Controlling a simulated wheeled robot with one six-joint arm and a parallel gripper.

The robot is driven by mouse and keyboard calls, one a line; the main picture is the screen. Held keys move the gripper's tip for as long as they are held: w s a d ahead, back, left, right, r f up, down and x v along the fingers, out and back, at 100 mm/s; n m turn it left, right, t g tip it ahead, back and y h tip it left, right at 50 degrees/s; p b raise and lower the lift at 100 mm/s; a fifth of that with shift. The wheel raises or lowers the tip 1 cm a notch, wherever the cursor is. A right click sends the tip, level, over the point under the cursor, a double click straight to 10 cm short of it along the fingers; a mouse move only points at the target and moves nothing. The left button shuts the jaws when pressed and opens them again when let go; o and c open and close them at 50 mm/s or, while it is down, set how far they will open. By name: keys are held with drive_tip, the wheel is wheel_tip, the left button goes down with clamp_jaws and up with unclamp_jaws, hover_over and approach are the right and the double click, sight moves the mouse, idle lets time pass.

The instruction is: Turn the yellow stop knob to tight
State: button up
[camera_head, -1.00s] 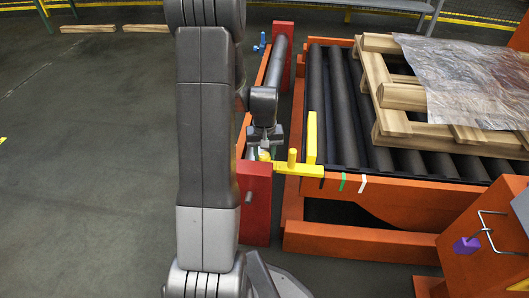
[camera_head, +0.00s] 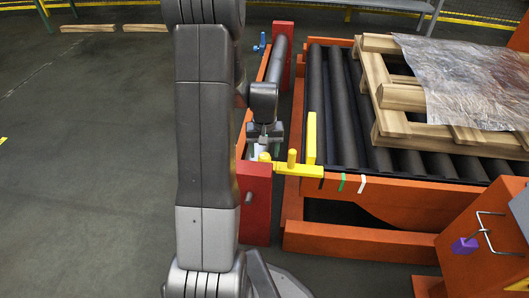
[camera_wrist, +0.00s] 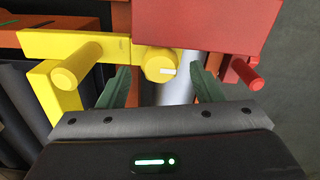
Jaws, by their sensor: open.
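The knob also shows in the head view (camera_head: 264,157), just below my gripper (camera_head: 265,138). In the wrist view, the two green fingers of my gripper (camera_wrist: 160,75) are apart, one on each side of the knob, with visible gaps. I cannot tell how deep the fingertips reach relative to it.
A yellow peg (camera_wrist: 72,74) stands left of the knob, and a red peg (camera_wrist: 245,73) projects to the right. The roller conveyor (camera_head: 345,125) carries a wooden pallet (camera_head: 405,95) with plastic film. Green and white strips mark its orange edge. Open floor (camera_head: 90,180) lies left.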

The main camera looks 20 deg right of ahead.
sight(265, 155)
wheel_tip(265, 155, up, 12)
drive_tip(key=p, duration=0.3)
drive_tip(key=shift+f, duration=0.1)
wheel_tip(265, 155, down, 14)
drive_tip(key=b, duration=0.4)
drive_tip(key=shift+r+n, duration=0.2)
drive_tip(key=shift+n, duration=0.4)
